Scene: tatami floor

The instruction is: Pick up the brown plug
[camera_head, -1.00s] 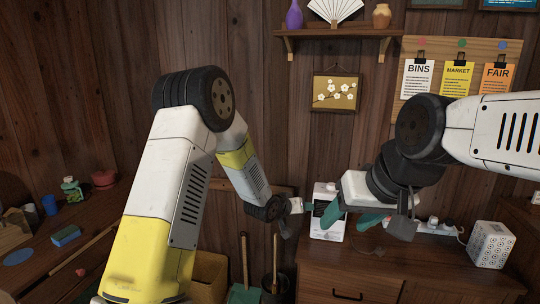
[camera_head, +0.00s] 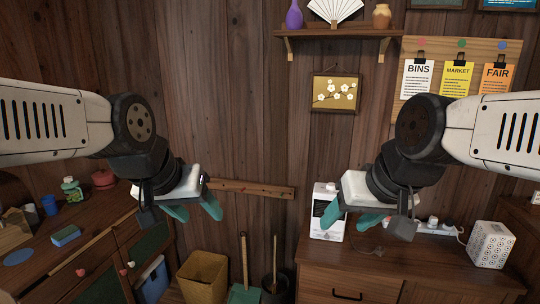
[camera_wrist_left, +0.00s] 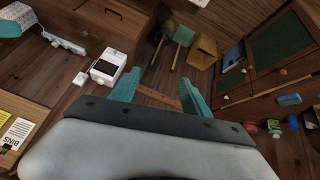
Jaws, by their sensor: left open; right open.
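A small brownish item with a thin cord (camera_head: 376,252), which may be the brown plug, lies on the wooden cabinet top; it is too small to tell clearly. A white power strip (camera_head: 438,229) with plugs lies behind it and also shows in the left wrist view (camera_wrist_left: 64,43). My right gripper (camera_head: 343,226), with teal fingers, is open and empty in front of a white device, left of the brownish item. My left gripper (camera_head: 195,212) is open and empty before the wall, well left of the cabinet. Its spread fingers show in the left wrist view (camera_wrist_left: 157,80).
The white device (camera_head: 328,225) stands at the cabinet's left, partly hidden by my right gripper. A patterned white box (camera_head: 490,245) stands at its right. A bin (camera_head: 203,277) stands on the floor between the cabinet and the left bench (camera_head: 90,246), which holds several objects.

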